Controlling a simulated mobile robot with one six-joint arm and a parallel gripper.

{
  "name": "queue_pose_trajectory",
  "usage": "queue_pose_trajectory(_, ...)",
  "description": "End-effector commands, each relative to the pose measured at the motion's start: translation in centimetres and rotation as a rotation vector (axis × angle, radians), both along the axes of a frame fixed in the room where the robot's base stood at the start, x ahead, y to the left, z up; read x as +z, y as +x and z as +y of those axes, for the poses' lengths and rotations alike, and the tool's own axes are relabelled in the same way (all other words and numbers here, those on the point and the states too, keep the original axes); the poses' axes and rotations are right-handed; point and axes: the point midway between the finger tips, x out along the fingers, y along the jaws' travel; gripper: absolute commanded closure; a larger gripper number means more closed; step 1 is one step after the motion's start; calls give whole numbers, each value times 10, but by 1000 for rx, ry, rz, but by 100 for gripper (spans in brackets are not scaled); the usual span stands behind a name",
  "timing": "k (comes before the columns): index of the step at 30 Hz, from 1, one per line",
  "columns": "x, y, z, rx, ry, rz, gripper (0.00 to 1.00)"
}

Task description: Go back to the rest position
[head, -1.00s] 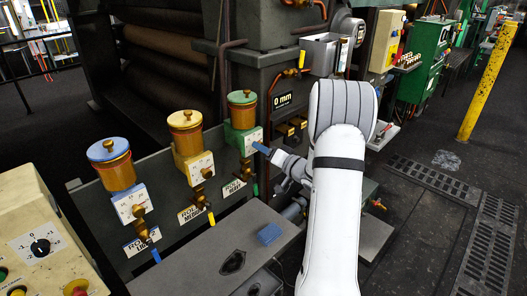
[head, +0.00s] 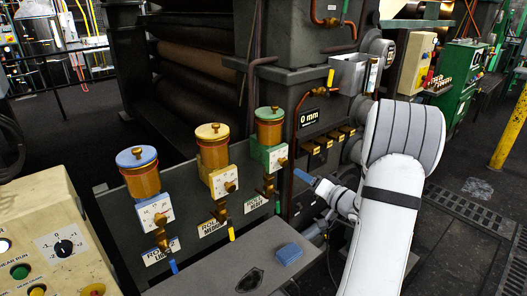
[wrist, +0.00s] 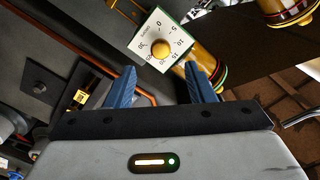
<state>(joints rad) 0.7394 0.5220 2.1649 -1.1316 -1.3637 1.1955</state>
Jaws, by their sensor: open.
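My gripper (head: 304,177) shows small in the head view, its blue fingers just right of and slightly below the white dial of the green-topped oiler (head: 270,130). A gap shows between fingers and dial there. In the wrist view the two blue fingers of my gripper (wrist: 161,86) stand wide apart with nothing held between them. Beyond them is a white dial (wrist: 158,44) with a brass knob and numbers. My white arm fills the right of the head view and hides part of the machine behind it.
A yellow-topped oiler (head: 213,158) and a blue-topped oiler (head: 141,175) stand left of the green one. A blue block (head: 289,253) lies on the grey shelf (head: 205,272) below. A beige control panel (head: 52,235) is at lower left. Open floor lies at the right.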

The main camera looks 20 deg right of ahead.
Motion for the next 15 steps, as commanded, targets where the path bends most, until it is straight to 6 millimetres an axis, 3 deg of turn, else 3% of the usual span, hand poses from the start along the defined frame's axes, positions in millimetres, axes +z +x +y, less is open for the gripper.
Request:
queue_pose_trajectory(7,8,9,6,-51,-92,30,51)
queue_pose_trajectory(11,22,19,16,-152,-262,103,51)
queue_pose_trajectory(15,38,15,29,-264,-455,227,51)
